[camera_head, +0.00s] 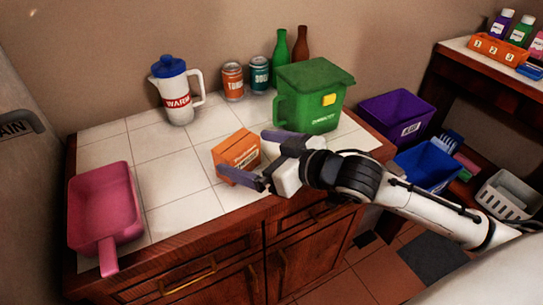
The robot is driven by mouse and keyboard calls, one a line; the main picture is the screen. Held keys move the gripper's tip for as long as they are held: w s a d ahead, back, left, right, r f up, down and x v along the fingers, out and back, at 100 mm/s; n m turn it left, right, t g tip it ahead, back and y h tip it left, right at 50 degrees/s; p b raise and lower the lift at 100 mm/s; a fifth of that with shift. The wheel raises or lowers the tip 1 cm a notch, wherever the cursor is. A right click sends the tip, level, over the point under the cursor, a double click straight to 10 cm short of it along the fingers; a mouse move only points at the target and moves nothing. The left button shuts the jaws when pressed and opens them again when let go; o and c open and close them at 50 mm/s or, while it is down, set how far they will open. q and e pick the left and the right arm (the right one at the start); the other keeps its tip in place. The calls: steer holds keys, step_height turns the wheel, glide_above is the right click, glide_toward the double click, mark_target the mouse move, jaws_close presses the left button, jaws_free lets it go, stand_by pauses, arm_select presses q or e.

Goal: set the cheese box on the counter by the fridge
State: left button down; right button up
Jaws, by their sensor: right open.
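An orange box with a dark printed label, which looks like the cheese box (235,151), rests tilted on the white tiled counter (170,180), near its middle. My right gripper (252,160) comes in from the right with its fingers apart, one on the far side and one on the near side of the box. The near finger overlaps the box's lower edge in the picture; I cannot tell whether it touches. A grey surface at the left edge with a dark handle (18,125) may be the fridge. My left gripper is not in view.
A pink pan (104,203) lies at the counter's left front. A white jug with a blue lid (177,92), two cans (233,82), two bottles (281,47) and a green bin (316,99) stand along the back. Tiles left of the box are bare.

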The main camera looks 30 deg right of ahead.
steer(key=v, duration=0.7)
steer(key=shift+s, duration=0.2)
steer(key=shift+d, duration=0.1)
